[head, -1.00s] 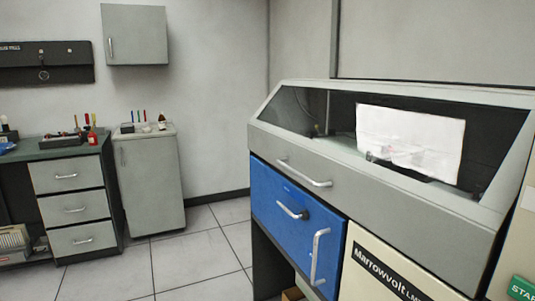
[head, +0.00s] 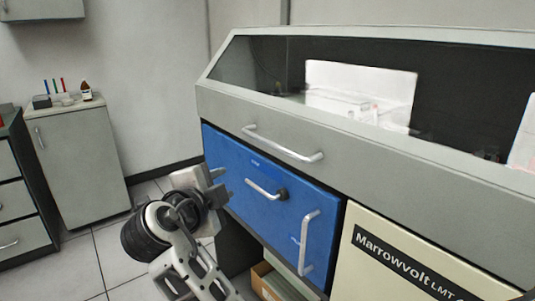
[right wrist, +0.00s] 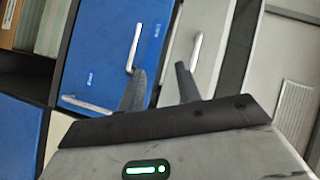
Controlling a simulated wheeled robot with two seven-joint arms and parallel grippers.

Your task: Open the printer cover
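The printer has a long grey cover (head: 380,160) with a sloped dark window and a silver bar handle (head: 283,145) on its front; the cover is down. My right gripper (head: 220,182) is left of and below that handle, in front of the blue front panel, and apart from the handle. In the right wrist view its two dark fingers (right wrist: 160,78) are spread with nothing between them. The cover handle (right wrist: 195,50) shows there beyond the right finger. My left gripper is not in view.
A cream panel (head: 365,285) labelled Marrowvolt is to the right. A grey cabinet (head: 85,150) stands at the left, with open floor between.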

